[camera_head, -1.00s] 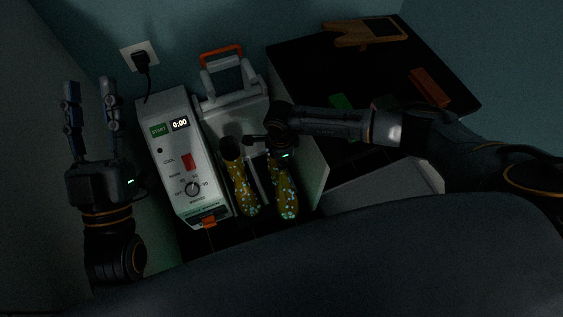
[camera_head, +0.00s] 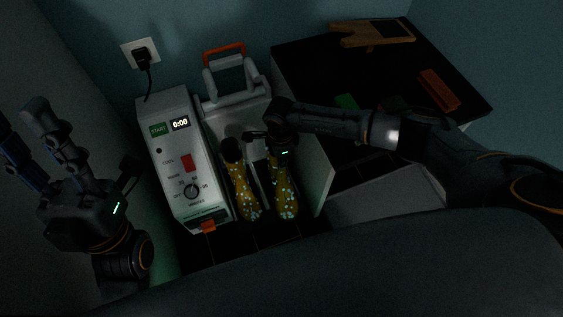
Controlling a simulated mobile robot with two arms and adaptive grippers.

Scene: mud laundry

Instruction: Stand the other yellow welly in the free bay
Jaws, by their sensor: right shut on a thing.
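Two yellow wellies with pale spots stand side by side in the grey boot rack (camera_head: 225,106), right of the control box. The left welly (camera_head: 243,195) shows its dark opening, and no gripper touches it. My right gripper (camera_head: 281,158) is shut on the top of the right welly (camera_head: 284,196), which looks upright with its toe towards me. The gripper hides that welly's upper end, and I cannot tell whether its sole rests on the rack. My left gripper (camera_head: 28,145) is open and empty at the far left, fingers pointing up and left.
The white control box (camera_head: 183,160) with a 0:00 display stands left of the wellies. A wall socket (camera_head: 141,54) holds its plug. At right, a dark-topped cabinet (camera_head: 310,70) carries a wooden item (camera_head: 350,36), an orange-brown block (camera_head: 438,90) and a green block (camera_head: 346,102).

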